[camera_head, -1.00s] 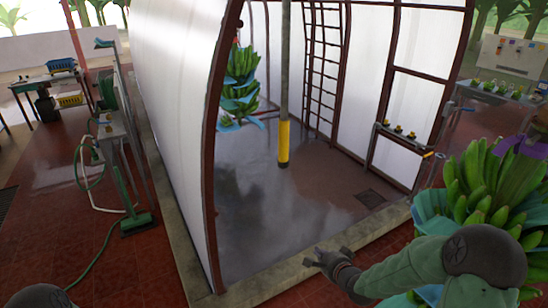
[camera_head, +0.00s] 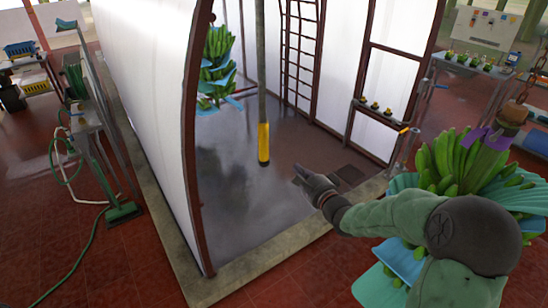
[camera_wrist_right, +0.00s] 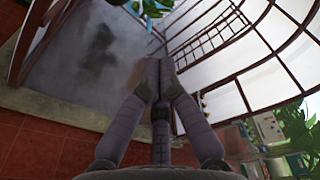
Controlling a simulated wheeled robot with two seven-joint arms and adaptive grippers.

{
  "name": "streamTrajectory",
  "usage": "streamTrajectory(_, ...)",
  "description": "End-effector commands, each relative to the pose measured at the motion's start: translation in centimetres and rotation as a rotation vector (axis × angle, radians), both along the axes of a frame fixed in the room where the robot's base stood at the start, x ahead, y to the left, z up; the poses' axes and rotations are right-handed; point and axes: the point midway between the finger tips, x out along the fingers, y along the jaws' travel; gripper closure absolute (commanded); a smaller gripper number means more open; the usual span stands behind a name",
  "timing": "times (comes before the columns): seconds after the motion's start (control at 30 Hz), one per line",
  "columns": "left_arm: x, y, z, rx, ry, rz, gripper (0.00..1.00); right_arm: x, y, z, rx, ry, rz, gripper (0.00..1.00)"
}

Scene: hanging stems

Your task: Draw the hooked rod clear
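A long grey rod with a yellow, dark-tipped lower end (camera_head: 263,142) hangs upright in the opening of the white-walled enclosure in the head view. Its top is cut off by the frame, so no hook shows. My right gripper (camera_head: 299,173) is right of and nearer than the rod's lower end, apart from it in the picture. In the right wrist view its two fingers (camera_wrist_right: 152,68) come together at the tips, with nothing visible held between them. The rod cannot be made out in the wrist view. My left gripper is out of view.
A banana bunch with blue sheets (camera_head: 217,62) hangs left of the rod. Another large bunch (camera_head: 462,160) is at the right, partly behind my right arm. The enclosure's brown frame post (camera_head: 190,150) stands left. A ladder (camera_head: 300,50) stands behind. The wet floor below the rod is clear.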

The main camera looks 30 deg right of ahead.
Motion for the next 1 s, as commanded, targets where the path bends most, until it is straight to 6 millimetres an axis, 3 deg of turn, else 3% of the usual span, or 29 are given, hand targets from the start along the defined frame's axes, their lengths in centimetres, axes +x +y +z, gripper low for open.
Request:
streamTrajectory(0.27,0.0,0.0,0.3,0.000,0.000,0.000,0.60,1.6,0.0,-0.1,0.000,0.002,0.002,1.00)
streamTrajectory(0.8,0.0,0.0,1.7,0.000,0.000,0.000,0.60,10.1,-0.5,-0.6,-0.001,0.001,0.002,1.00)
streamTrajectory(1.0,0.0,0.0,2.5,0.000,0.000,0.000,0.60,9.4,2.0,0.0,0.000,0.001,0.002,1.00)
